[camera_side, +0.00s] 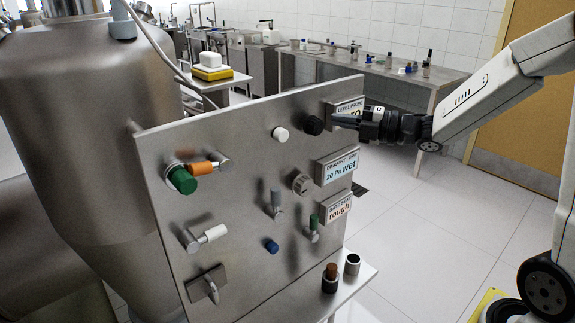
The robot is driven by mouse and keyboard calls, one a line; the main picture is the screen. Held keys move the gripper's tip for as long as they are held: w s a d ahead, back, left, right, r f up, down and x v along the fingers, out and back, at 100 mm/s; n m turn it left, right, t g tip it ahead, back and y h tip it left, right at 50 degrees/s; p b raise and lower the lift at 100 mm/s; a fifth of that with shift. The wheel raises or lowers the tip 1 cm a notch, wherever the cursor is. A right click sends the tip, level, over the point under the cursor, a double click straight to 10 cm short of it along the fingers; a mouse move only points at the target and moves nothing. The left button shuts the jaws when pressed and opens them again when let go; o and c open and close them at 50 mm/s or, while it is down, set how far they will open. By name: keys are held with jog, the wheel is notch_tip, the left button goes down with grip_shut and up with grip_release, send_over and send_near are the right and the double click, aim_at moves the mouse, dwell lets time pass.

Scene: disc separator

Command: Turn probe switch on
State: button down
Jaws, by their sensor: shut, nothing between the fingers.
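A grey metal panel (236,135) stands upright in the middle, with several knobs, levers and buttons. A display labelled "LEVEL PROBE" (346,107) is at its upper right corner, and my gripper hides part of its reading. A round black knob (313,125) sits just left of that display. No switch carries a readable probe label, so I cannot tell which control is the probe switch. My gripper (337,121) is shut and empty, pointing left at the black knob from the right. Its tips are close to the knob; I cannot tell whether they touch.
The panel also bears a white button (281,134), an orange lever (201,168), a green knob (182,180), a white lever (214,233) and a blue button (271,245). A large steel vessel (85,120) stands left.

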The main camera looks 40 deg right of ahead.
jog(key=shift+w, duration=0.75)
jog(key=shift+a+f, duration=0.15)
jog(key=shift+a, duration=0.15)
dwell(0.6)
jog(key=shift+d+f, duration=0.1)
jog(key=shift+f, duration=0.4)
jog(key=shift+d, duration=0.45)
dwell(0.3)
jog(key=shift+s+r, duration=0.1)
jog(key=shift+s, duration=2.95)
jog(key=shift+w, duration=0.1)
